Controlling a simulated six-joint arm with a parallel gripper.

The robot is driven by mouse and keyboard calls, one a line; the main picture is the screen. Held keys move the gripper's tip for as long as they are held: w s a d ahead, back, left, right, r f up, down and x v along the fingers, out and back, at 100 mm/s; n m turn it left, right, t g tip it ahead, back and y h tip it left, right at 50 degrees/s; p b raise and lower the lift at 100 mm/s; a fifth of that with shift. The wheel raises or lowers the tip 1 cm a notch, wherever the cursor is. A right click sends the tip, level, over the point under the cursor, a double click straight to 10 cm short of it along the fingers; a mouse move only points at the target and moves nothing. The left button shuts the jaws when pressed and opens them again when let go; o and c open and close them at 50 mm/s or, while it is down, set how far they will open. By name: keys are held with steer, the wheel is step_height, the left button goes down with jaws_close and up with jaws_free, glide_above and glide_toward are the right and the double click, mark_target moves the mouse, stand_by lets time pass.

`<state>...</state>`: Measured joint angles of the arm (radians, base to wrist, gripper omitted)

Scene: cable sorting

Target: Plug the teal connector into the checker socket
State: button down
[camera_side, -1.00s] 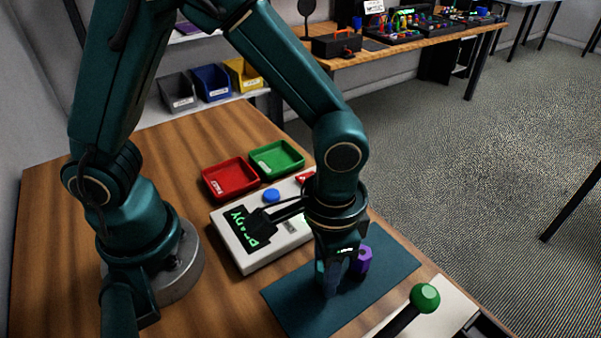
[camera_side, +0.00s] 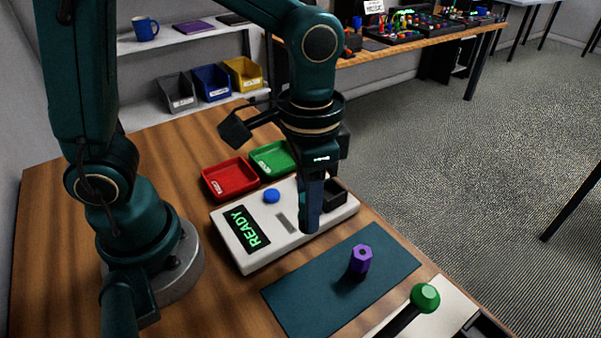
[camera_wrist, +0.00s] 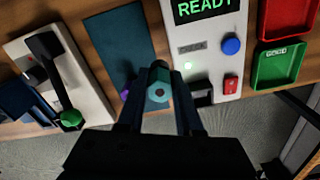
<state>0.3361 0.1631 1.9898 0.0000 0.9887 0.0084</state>
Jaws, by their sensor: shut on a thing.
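The teal connector (camera_wrist: 159,92) is held between the fingers of my gripper (camera_wrist: 160,105), its hexagonal end with a small hole facing the wrist camera. In the side view my gripper (camera_side: 311,222) hangs above the near edge of the white checker (camera_side: 255,262), and I cannot make out the connector there. The checker's screen (camera_side: 245,229) reads READY. A dark square housing (camera_side: 337,194), which looks like the socket, shows behind the fingers at the checker's right end. In the wrist view my fingers partly cover that area. The connector is apart from the housing.
A purple connector (camera_side: 360,259) stands on the dark teal mat (camera_side: 300,300). A blue button (camera_side: 271,196) and a red switch (camera_wrist: 231,84) are on the checker. Red (camera_side: 231,192) and green (camera_side: 266,168) trays lie behind. A green-knobbed lever (camera_side: 425,297) stands at front right.

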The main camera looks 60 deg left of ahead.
steer(key=w+a+r, duration=0.1)
steer(key=a+r, duration=0.4)
steer(key=r, duration=0.3)
steer(key=shift+a+r, duration=0.25)
steer(key=shift+a, duration=0.05)
stand_by(0.3)
steer(key=shift+w+f, duration=3.8)
steer(key=shift+f, duration=0.2)
